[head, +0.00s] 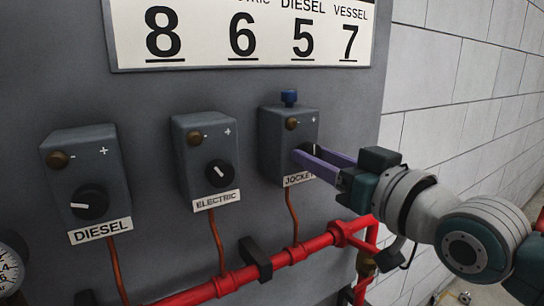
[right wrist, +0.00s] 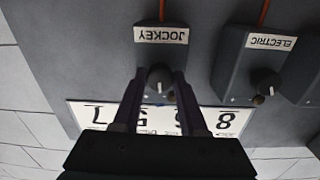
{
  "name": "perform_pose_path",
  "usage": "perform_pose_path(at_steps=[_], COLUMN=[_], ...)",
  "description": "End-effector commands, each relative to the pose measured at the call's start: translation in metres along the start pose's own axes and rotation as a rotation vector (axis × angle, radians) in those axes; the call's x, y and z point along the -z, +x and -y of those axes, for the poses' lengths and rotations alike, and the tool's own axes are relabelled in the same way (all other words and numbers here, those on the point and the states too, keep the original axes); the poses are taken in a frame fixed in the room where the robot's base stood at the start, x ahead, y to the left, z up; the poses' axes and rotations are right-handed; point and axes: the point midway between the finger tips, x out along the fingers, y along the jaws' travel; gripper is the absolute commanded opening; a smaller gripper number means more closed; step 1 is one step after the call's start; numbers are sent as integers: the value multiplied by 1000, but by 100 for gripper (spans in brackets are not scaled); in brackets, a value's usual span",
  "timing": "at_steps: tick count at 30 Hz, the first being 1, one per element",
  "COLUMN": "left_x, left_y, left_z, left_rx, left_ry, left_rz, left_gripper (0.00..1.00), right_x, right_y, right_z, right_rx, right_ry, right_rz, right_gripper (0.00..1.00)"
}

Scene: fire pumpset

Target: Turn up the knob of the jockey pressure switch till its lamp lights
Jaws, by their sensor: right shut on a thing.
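The jockey pressure switch (head: 285,140) is a grey box on the dark panel, with a JOCKEY label below. Its lamp (head: 291,123) is a dull brown dome and looks unlit. A small blue cap (head: 289,97) sits on top. My right gripper (head: 308,156) reaches in from the right and is shut on the jockey knob. In the right wrist view, upside down, the dark knob (right wrist: 160,78) sits between the two fingers, its white pointer line towards the bottom of the picture. The fingers hide the knob in the head view. My left gripper is not in view.
The electric switch (head: 205,150) and the diesel switch (head: 88,178) stand to the left, lamps dull brown. A red pipe (head: 275,262) runs below, with thin copper tubes rising to the boxes. A number board (head: 240,35) hangs above. A gauge (head: 10,270) shows at lower left.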

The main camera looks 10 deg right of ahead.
Motion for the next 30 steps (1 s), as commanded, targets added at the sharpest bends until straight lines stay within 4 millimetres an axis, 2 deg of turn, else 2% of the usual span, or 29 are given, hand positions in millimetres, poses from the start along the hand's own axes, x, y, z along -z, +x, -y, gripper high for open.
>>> perform_pose_path(at_steps=[3,8,14,20,21,28,30], left_x=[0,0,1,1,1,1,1], left_y=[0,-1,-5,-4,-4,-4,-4], left_z=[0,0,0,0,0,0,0], left_rx=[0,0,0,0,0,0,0], left_ry=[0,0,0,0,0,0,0], left_rz=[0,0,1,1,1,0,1], left_gripper=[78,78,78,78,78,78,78], right_x=[0,0,0,0,0,0,0], right_y=[0,0,0,0,0,0,0], right_z=[0,0,0,0,0,0,0], right_rx=[0,0,-1,-1,-1,-1,-1], right_ry=[0,11,175,178,177,176,176], right_rz=[0,1,7,6,6,6,6], right_gripper=[0,0,0,0,43,69,72])
